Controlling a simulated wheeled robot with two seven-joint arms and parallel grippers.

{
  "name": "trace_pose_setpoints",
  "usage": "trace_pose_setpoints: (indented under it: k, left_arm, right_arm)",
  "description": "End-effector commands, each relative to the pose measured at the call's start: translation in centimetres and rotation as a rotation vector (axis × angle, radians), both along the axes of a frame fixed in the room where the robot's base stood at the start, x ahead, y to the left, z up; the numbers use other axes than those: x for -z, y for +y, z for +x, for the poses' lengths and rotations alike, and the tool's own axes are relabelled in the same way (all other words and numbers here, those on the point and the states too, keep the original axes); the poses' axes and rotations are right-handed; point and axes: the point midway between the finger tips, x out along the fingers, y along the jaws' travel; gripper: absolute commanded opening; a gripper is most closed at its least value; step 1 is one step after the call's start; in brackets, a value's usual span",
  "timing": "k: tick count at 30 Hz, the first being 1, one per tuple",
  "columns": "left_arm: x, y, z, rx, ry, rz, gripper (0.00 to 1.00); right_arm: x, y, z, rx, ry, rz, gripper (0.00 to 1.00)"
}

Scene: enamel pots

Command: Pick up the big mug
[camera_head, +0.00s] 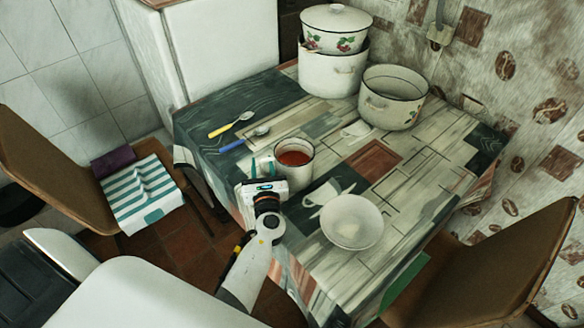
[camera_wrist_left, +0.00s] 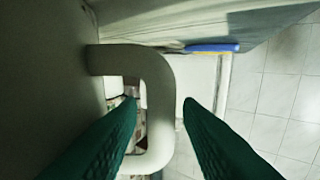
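The big mug (camera_head: 293,168) stands upright on the table, with reddish-brown liquid inside. My left gripper (camera_head: 262,168) is at its left side, close to the wall of the mug. In the left wrist view the pale handle (camera_wrist_left: 162,100) lies between the two green fingers of my left gripper (camera_wrist_left: 160,101). The mug's wall (camera_wrist_left: 45,70) fills the left of that view. The fingers are apart, with a gap on the right side of the handle. I cannot tell how deep they reach around it. My right gripper is not in view.
A bowl (camera_head: 352,222) stands right of my left arm. A yellow-handled spoon (camera_head: 230,125) and a blue-handled spoon (camera_head: 243,138) lie behind the mug. An open pot (camera_head: 393,98) and stacked pots (camera_head: 333,72) stand at the back. Chairs (camera_head: 60,170) flank the table (camera_head: 420,165).

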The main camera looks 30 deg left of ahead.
Motion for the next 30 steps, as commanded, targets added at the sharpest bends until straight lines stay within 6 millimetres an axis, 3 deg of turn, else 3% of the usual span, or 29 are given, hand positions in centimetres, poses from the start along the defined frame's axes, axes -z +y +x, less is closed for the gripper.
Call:
trace_pose_setpoints:
  k: [6, 12, 30]
  left_arm:
    - [0.04, 0.07, 0.02, 0.000, 0.001, 0.000, 0.32]
    - [0.03, 0.06, 0.02, 0.000, 0.001, 0.001, 0.00]
    - [0.03, 0.05, 0.00, -0.001, 0.001, 0.001, 0.00]
  right_arm:
    - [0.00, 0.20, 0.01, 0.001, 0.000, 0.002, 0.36]
    - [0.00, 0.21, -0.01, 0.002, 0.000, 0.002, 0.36]
    - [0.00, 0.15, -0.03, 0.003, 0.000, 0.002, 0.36]
